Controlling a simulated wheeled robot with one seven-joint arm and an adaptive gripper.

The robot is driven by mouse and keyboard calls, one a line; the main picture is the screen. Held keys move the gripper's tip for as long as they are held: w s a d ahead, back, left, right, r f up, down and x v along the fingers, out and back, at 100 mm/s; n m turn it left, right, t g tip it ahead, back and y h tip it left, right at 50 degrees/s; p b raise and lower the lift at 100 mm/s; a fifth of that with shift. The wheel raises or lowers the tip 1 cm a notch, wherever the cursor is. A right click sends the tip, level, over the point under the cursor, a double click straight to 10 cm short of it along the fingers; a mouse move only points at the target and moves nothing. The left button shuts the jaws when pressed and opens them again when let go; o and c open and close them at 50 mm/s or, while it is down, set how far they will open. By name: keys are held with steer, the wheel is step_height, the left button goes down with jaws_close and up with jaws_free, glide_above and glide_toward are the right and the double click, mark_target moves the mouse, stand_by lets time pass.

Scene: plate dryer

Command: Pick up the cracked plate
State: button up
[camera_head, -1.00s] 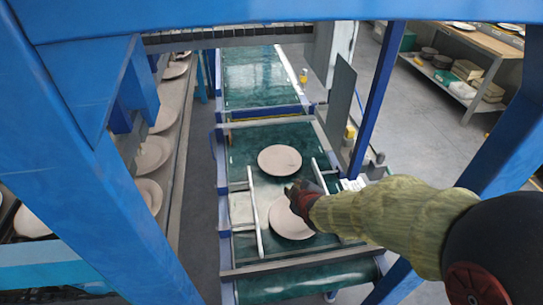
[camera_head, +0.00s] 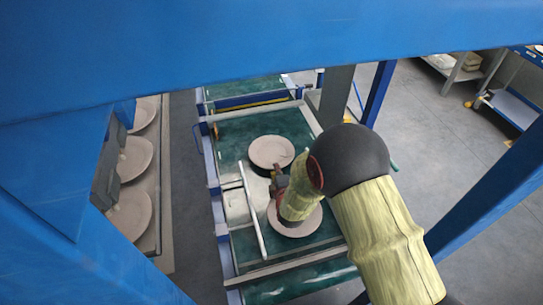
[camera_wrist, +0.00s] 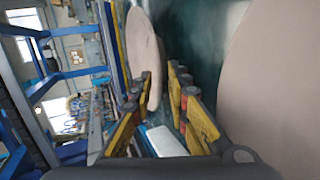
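Two pale round plates lie on the green conveyor belt (camera_head: 235,140): a far plate (camera_head: 268,150) and a near plate (camera_head: 300,226). I cannot make out a crack on either. My gripper (camera_head: 278,178) is at the near edge of the far plate, and my arm covers part of the near plate. In the wrist view, my gripper (camera_wrist: 161,80) has its yellow-padded fingers apart. The rim of one plate (camera_wrist: 146,45) reaches between them, closer to the left finger, with a gap on the right. Another plate (camera_wrist: 275,75) fills the right side.
A white rail (camera_head: 252,210) runs along the belt left of the plates. Several plates (camera_head: 133,158) lie on a rack at the left. Blue frame posts (camera_head: 375,95) and a blue beam (camera_head: 270,50) surround the work area. Grey floor (camera_head: 440,140) is open at the right.

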steer(key=shift+x, duration=0.95)
jaws_close()
steer(key=shift+r, duration=0.1)
